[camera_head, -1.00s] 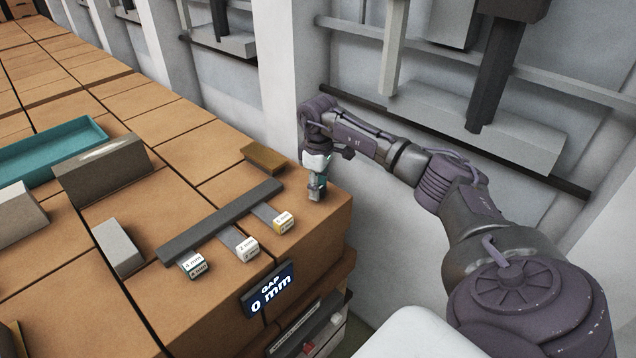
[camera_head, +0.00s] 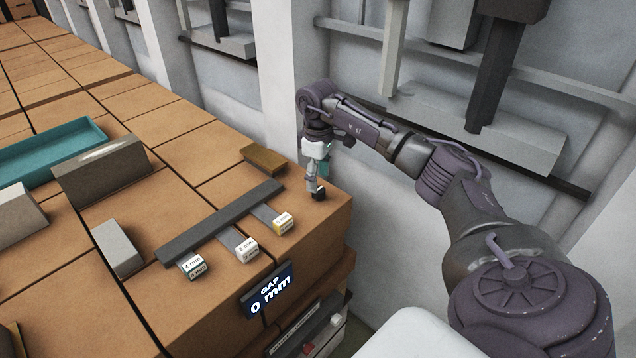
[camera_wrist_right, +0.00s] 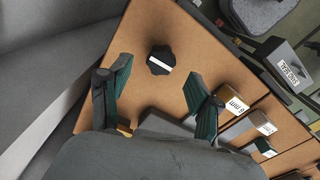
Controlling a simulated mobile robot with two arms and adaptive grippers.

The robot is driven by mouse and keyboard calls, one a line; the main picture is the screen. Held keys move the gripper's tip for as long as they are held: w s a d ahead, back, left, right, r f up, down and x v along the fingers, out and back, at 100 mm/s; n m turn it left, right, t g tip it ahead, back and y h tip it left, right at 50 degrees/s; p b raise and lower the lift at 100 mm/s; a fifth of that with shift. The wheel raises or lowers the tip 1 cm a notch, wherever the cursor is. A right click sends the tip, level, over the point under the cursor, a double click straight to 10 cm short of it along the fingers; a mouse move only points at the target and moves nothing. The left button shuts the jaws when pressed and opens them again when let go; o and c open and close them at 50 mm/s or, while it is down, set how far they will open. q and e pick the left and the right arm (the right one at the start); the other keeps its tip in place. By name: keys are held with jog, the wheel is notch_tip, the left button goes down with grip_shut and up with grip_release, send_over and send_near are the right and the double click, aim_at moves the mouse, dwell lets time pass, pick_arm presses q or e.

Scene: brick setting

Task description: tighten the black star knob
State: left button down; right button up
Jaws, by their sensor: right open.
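The black star knob (camera_head: 319,194) sits on the brown surface near its right corner. In the right wrist view the knob (camera_wrist_right: 160,60) shows from above as a dark lobed shape with a white stripe across it. My right gripper (camera_head: 314,180) is just above the knob in the head view and partly covers it. In the right wrist view its two green-padded fingers (camera_wrist_right: 157,76) are spread apart, with the knob beyond and between them, apart from both. The gripper is open and empty. My left gripper is not in view.
A brown block (camera_head: 263,157) lies behind. A teal tray (camera_head: 60,150) stands far left. A grey wall rises at right.

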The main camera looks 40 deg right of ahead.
notch_tip(320, 180, up, 8)
jog(key=shift+r, duration=0.2)
dwell(0.6)
